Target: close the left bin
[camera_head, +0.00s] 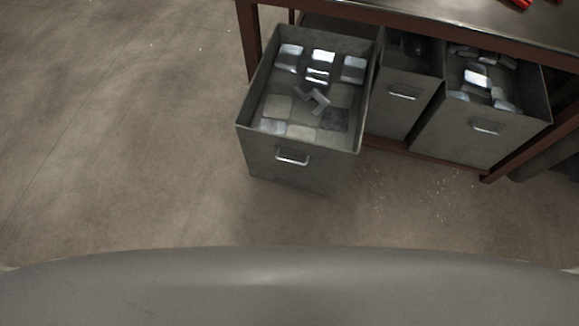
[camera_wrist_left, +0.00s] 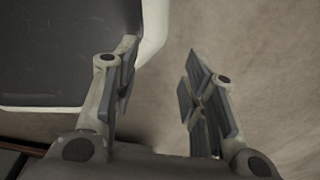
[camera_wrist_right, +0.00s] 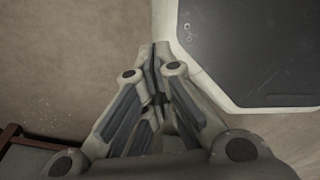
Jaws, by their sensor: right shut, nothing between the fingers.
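The left bin (camera_head: 300,165) is a grey metal drawer with a silver handle (camera_head: 293,159) on its front. It is pulled well out from under the table and holds several metal pieces. No gripper shows in the head view. My left gripper (camera_wrist_left: 160,72) is open and empty in the left wrist view, over bare floor beside a dark panel with a pale rim. My right gripper (camera_wrist_right: 157,60) is shut and empty in the right wrist view, beside a similar dark panel. Neither gripper is seen touching the bin.
A middle bin (camera_head: 392,112) and a right bin (camera_head: 470,140) sit under the table (camera_head: 450,20), whose frame is reddish brown. The right bin also holds metal pieces. The floor (camera_head: 110,130) to the left and in front of the left bin is clear.

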